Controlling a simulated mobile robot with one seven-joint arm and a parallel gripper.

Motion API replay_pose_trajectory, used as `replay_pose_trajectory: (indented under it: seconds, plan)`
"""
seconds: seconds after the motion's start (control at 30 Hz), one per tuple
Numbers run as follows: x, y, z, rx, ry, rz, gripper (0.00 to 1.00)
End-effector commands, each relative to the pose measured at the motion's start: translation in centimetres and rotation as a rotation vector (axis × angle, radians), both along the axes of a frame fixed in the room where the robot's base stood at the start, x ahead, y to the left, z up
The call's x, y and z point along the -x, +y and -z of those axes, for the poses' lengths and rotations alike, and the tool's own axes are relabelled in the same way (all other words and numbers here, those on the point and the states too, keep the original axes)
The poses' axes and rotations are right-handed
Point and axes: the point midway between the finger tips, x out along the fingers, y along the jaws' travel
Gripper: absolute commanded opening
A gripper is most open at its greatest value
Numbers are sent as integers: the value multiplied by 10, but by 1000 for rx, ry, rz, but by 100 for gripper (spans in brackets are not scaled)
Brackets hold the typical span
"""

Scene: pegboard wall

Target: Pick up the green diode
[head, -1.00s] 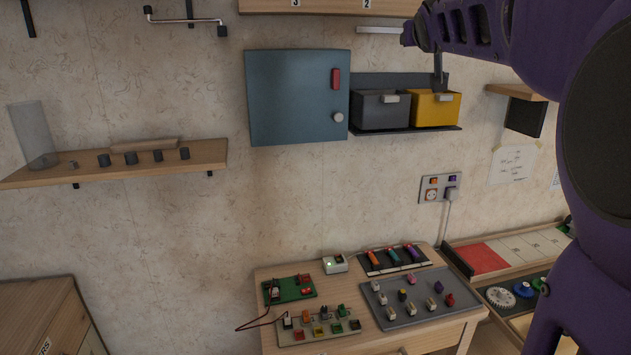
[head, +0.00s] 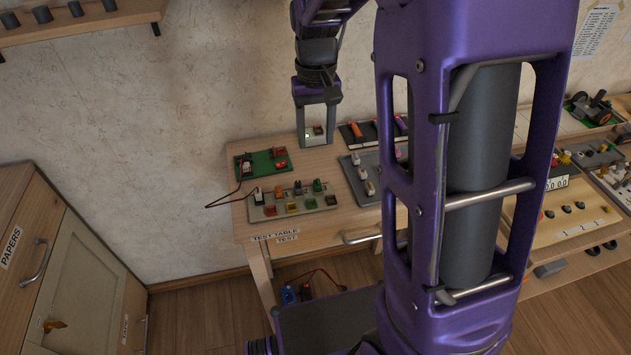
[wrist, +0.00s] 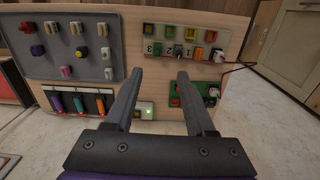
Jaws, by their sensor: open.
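A small upright green part (head: 317,185), which looks like the green diode, stands at the right end of the back row on a beige board (head: 255,214). It also shows in the wrist view (wrist: 157,48). A flatter green piece (head: 311,203) sits in the front row of that board. My gripper (head: 316,142) is open and empty above the back of the test table. In the wrist view the fingertips (wrist: 160,75) are apart, with the green part beyond them; they do not touch it.
A green board (head: 246,162) with a red wire lies behind the beige board. A grey tray (head: 352,180) of small parts stands to the right, partly hidden by my arm. A white box with a green light (wrist: 144,112) and a dark holder (wrist: 80,101) are at the back.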

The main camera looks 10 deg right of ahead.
Motion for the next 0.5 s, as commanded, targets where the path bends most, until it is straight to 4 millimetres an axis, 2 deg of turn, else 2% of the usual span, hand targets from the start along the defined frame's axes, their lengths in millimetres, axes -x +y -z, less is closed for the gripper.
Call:
replay_pose_trajectory:
  seconds: [0.03, 0.1, 0.3, 0.5]
  plan:
    - [1, 0, 15, 1, 5, 0, 55]
    - [1, 0, 30, 1, 4, 0, 55]
    - [0, 0, 69, 1, 2, 0, 55]
    - [0, -1, 84, 1, -2, 1, 55]
